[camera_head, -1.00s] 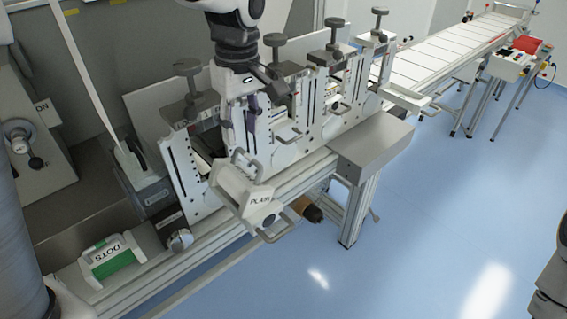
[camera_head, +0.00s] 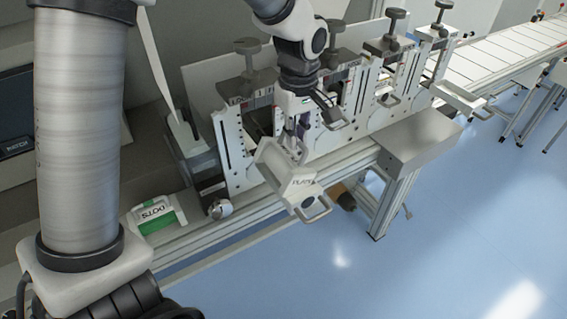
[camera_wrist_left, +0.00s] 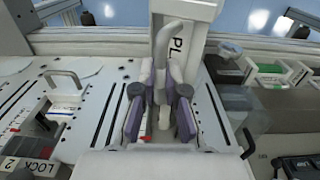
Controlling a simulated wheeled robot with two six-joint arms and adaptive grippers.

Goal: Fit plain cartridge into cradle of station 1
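The plain cartridge (camera_head: 299,187), pale and marked PLAIN, is tilted in the air in front of station 1 (camera_head: 235,150), the leftmost station with a knob on top. My left gripper (camera_head: 303,132) is closed around the cartridge's rear handle. In the left wrist view the handle (camera_wrist_left: 163,48) runs between its purple finger pads (camera_wrist_left: 160,112), and part of the cartridge label (camera_wrist_left: 177,45) shows. The cartridge is outside the cradle of station 1; the cradle is partly hidden by the gripper and cartridge. My right gripper is not in view.
A green and white DOTS cartridge (camera_head: 158,213) rests on the ledge at the left. Further stations with knobs (camera_head: 389,45) stand to the right. A grey box (camera_head: 420,140) sits at the rail's right end. Blue floor (camera_head: 450,240) in front is clear.

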